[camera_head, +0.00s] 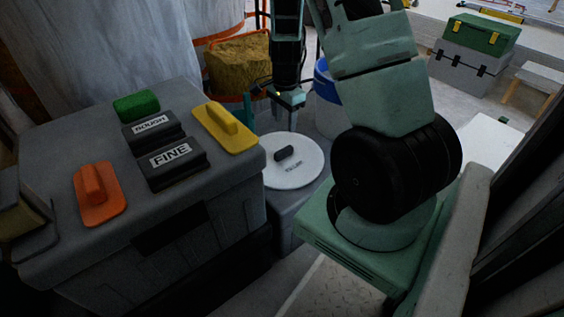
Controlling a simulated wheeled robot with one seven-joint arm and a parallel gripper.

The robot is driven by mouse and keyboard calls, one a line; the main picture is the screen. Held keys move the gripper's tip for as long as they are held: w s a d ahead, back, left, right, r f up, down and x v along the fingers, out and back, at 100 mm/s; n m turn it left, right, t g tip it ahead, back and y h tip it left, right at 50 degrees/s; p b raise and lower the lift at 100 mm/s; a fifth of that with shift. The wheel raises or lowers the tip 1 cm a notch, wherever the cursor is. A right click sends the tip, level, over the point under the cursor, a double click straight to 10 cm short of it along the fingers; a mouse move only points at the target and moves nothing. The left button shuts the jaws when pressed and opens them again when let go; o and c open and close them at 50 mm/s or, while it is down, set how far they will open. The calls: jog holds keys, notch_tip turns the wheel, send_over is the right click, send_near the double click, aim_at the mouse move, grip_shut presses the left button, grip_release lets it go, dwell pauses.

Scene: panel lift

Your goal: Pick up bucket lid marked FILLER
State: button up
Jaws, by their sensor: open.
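The bucket lid (308,172) is a white round disc with a small dark handle (290,151) near its middle. Small dark lettering on it seems to read FILLER. It lies flat on a grey surface between the big grey box and my arm's base. My gripper (291,117) hangs above the lid's far edge, behind the handle in the picture. It is open and empty, and it looks apart from the handle. My arm covers part of the area right of the lid.
A grey box (60,165) at left carries an orange float (98,192), a yellow float (226,127), a green block (136,106) and dark blocks marked ROUGH (151,127) and FINE (171,160). A brown bundle (238,65) and a blue-rimmed bucket (324,82) stand behind.

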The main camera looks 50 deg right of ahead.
jog(key=b, duration=0.3)
send_over(284, 150)
notch_tip(284, 150, down, 7)
jog(key=shift+d+r, duration=0.1)
jog(key=shift+d, duration=0.05)
notch_tip(284, 150, down, 5)
jog(key=b, duration=0.4)
grip_shut()
